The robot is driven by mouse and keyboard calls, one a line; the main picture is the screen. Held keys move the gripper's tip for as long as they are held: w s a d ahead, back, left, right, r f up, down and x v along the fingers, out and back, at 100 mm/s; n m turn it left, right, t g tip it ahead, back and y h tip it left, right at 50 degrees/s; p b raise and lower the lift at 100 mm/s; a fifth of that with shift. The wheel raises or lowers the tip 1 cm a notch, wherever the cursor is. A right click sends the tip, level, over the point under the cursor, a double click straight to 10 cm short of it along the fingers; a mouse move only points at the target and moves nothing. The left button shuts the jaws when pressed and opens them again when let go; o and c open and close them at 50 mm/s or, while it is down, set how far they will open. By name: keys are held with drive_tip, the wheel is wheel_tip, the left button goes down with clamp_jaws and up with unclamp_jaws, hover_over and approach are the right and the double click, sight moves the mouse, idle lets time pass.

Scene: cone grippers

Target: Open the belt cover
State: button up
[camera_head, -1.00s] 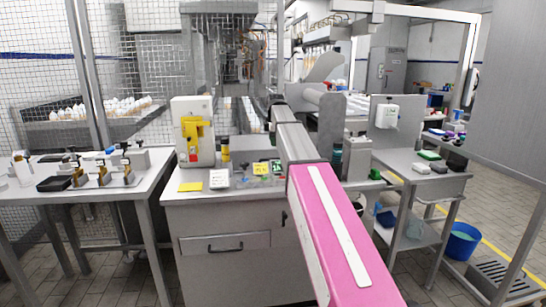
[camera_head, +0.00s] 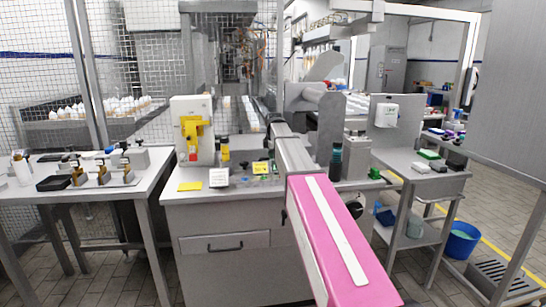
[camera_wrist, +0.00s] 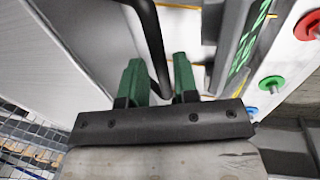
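In the wrist view, my gripper (camera_wrist: 157,82) has two green fingers that stand apart. A black bar handle (camera_wrist: 150,40) runs between them, with what looks like a small gap on either side. The handle lies along a pale grey panel (camera_wrist: 85,35), which seems to be the belt cover; I cannot tell where its edges are. In the head view, my pink and grey arm reaches toward the machine behind the cabinet, and my fingers are too hidden there to make out.
Red (camera_wrist: 308,25), green (camera_wrist: 271,83) and blue (camera_wrist: 250,112) buttons sit close to the right of my gripper. A white box with a yellow switch (camera_head: 195,130) stands on the cabinet (camera_head: 225,220). A table (camera_head: 110,185) stands left, a shelf cart (camera_head: 425,180) right.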

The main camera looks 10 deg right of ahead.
clamp_jaws()
drive_tip(key=shift+r, duration=0.15)
drive_tip(key=shift+r, duration=0.25)
drive_tip(key=w+r, duration=0.4)
drive_tip(key=r, duration=0.6)
drive_tip(key=w+r, duration=0.4)
drive_tip(key=r, duration=0.7)
drive_tip(key=w+r, duration=0.3)
drive_tip(key=w, duration=0.5)
drive_tip(key=w+r, duration=0.3)
drive_tip(key=w, duration=0.5)
drive_tip(key=w+r, duration=0.3)
drive_tip(key=w, duration=0.5)
drive_tip(key=shift+w+r, duration=0.15)
drive_tip(key=shift+w, duration=0.15)
